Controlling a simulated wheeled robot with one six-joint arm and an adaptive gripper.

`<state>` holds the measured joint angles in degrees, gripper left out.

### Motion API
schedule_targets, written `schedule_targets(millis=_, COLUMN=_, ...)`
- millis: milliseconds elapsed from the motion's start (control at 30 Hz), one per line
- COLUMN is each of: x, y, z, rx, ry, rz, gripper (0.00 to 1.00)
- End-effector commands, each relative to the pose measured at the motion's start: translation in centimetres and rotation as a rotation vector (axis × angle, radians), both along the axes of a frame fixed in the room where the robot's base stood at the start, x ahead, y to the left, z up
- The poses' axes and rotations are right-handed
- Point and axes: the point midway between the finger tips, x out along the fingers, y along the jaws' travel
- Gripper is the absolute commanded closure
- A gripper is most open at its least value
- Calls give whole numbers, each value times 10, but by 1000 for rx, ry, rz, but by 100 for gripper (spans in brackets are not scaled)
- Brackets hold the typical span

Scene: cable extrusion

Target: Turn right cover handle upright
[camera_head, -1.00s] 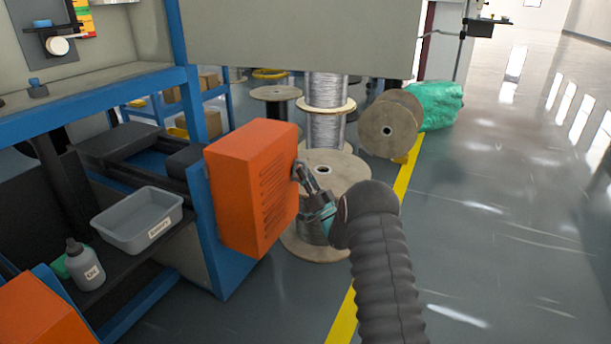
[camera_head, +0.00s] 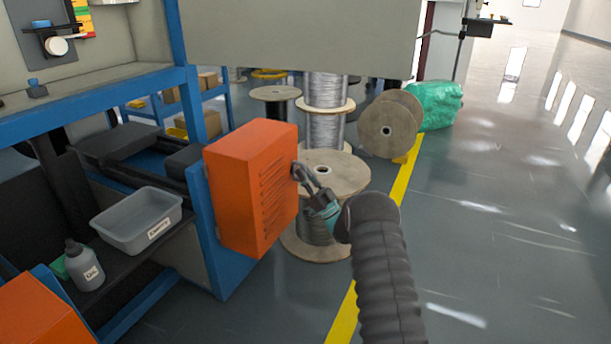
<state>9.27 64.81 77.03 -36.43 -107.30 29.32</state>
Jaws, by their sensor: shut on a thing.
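The orange cover (camera_head: 240,190) with a slotted side stands at the right end of the blue machine frame, in the middle of the head view. My gripper (camera_head: 298,172) is at the right side of this cover, near its far upper edge. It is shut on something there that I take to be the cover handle. The handle itself is hidden by the fingers, so its angle cannot be told. A second orange cover (camera_head: 42,312) shows at the lower left, partly cut off by the frame.
A grey bin (camera_head: 135,235) and a grey bottle (camera_head: 84,268) stand on the dark shelf to the left. Wooden cable spools (camera_head: 345,172) stand close behind my gripper. A green bag (camera_head: 437,104) lies farther back. The floor to the right is clear.

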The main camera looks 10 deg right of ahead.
Motion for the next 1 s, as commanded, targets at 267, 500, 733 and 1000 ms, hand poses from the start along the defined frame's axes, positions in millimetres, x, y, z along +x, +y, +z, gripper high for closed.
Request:
schedule_targets(millis=267, x=0, y=0, z=1, rx=0, ry=-3, rz=1, gripper=61)
schedule_targets(millis=500, x=-1, y=-2, z=-1, rx=1, ry=-1, rz=-1, gripper=61)
schedule_targets(millis=733, x=-16, y=-16, z=-22, rx=1, ry=0, rz=-2, gripper=61)
schedule_targets(millis=1000, x=-35, y=-34, z=-47, rx=0, ry=-2, rz=-1, gripper=61)
